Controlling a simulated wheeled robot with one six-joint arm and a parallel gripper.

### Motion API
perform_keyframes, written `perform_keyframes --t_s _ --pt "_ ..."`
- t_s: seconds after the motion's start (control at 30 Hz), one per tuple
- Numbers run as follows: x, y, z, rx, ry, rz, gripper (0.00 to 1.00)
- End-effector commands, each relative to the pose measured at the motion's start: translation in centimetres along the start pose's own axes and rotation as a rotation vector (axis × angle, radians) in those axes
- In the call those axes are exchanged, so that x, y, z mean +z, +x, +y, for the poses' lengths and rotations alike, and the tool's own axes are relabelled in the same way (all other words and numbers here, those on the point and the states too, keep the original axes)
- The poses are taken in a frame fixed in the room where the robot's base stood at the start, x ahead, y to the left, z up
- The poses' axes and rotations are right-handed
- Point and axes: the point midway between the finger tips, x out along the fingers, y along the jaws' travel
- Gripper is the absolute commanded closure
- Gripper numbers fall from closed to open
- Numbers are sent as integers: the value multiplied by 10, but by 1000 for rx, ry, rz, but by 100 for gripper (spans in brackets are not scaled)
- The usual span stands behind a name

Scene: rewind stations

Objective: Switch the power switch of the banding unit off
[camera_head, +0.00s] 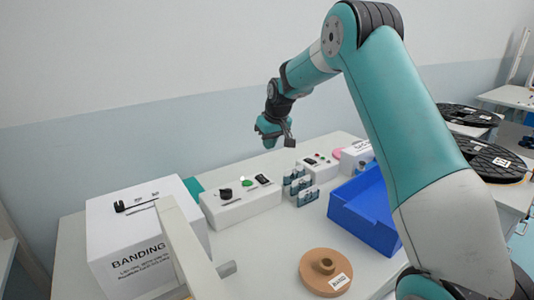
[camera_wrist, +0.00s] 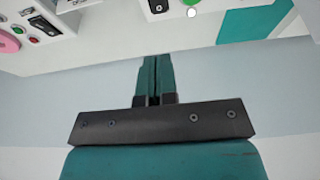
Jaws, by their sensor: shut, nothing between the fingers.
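The white banding unit (camera_head: 112,248), lettered BANDING, stands at the left of the table in the head view. A white control box (camera_head: 240,206) beside it carries a black knob (camera_head: 225,193), a green button (camera_head: 246,182) and a black switch (camera_head: 262,179). The wrist view shows this switch (camera_wrist: 158,6) and green button (camera_wrist: 192,2) at its top edge; the switch's position cannot be told. My gripper (camera_head: 268,142) is above and behind the control box, apart from it. Its teal fingers (camera_wrist: 153,80) are together and empty in the wrist view.
A second control box (camera_head: 318,163) with red and green buttons stands further right. A blue tray (camera_head: 362,210) and a brown spool (camera_head: 325,272) lie nearer. My arm hides part of the right side.

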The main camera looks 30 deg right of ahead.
Motion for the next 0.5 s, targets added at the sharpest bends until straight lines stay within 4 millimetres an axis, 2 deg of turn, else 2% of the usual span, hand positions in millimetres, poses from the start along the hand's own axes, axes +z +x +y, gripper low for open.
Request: perform_keyframes --t_s 0.37,0.5 --pt "0 -2 0 0 0 0 100" --pt "-11 -2 2 2 1 2 100"
